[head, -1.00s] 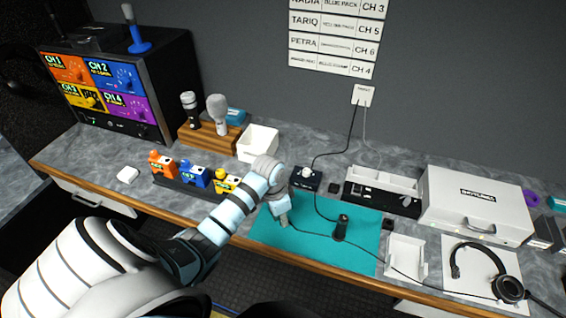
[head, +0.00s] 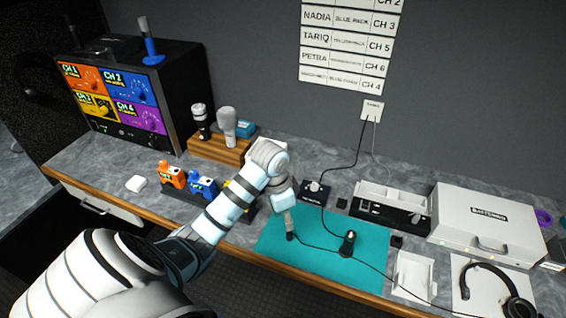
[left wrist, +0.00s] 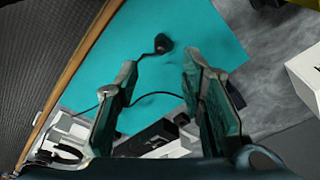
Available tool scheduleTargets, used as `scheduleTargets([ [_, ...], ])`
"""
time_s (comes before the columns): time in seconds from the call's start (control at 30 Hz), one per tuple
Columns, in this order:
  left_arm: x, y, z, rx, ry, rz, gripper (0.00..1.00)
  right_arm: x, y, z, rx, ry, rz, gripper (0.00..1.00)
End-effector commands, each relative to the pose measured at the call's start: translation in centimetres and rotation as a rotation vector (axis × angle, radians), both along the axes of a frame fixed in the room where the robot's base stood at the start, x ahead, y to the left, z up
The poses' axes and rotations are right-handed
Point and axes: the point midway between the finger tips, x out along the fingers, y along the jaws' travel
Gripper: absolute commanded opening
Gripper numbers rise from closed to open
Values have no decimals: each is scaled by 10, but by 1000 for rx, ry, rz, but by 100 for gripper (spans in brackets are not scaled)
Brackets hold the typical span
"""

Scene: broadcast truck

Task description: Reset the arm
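My left arm comes in from the left in the head view, and its gripper (head: 290,236) points down over the left part of the teal mat (head: 325,262). In the left wrist view the two fingers (left wrist: 160,75) stand apart with nothing held between them. A small black piece on a cable (left wrist: 163,43) lies on the mat beyond the fingertips. The head view also shows a black cylinder (head: 348,243) with a cable on the mat, right of the gripper. My right gripper is not in view.
Orange (head: 172,175) and blue (head: 202,186) packs stand left of my arm; a yellow one is mostly hidden behind it. A microphone stand (head: 215,150) is behind. A white case (head: 482,218), white tray (head: 415,275) and headset (head: 490,285) are at right. The mat's front is clear.

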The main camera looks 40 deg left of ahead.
Motion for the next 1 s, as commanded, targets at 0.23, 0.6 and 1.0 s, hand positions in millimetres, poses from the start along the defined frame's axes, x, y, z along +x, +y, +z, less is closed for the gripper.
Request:
scheduleTargets([
  [0.23, -5, 2, 36, 1, 0, 0, 36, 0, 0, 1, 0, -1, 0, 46],
  [0.6, -5, 3, 36, 0, 0, 0, 36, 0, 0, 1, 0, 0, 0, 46],
  [1.0, -57, -37, -25, 20, -34, 71, 36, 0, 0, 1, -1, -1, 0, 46],
])
